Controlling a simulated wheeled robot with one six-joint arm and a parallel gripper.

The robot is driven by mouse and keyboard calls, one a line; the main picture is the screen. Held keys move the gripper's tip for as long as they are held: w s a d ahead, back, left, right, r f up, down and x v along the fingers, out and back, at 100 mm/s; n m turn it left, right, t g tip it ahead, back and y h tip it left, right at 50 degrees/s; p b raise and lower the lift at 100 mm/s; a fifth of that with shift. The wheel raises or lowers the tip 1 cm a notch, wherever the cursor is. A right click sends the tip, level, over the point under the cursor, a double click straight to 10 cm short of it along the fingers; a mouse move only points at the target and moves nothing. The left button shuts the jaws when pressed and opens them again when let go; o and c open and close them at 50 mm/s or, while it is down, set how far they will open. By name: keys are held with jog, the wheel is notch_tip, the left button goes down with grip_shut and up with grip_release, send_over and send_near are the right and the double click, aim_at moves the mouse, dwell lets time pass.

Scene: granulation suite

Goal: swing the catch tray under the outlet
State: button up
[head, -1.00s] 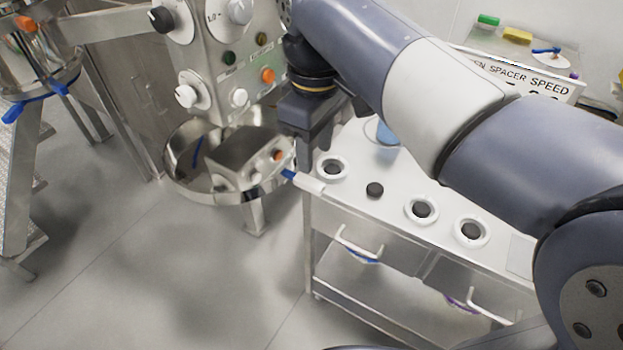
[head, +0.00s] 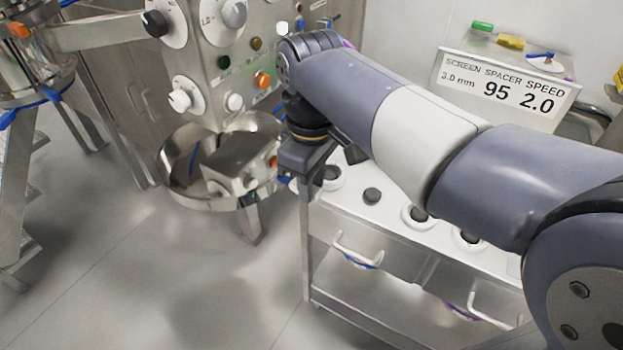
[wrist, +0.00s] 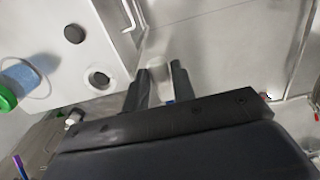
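A round steel pan (head: 178,197), which looks like the catch tray, is low beside the machine at left centre. A steel box (head: 233,183) overlaps it, and I cannot tell how they join. A white handle with a blue part (head: 283,181) is at its right, mostly hidden by my gripper. In the wrist view the white handle end (wrist: 158,71) shows between the two dark fingers of my gripper (wrist: 160,74). The fingers stand apart, with a slight gap visible beside the handle; contact is unclear. The outlet cannot be made out.
A control panel (head: 215,65) with dials and buttons stands above the pan. A white-topped cart (head: 345,212) with drawer handles is just right of my gripper. A sign (head: 505,90) is behind my arm. Floor at lower left is clear.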

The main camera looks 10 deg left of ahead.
grip_shut()
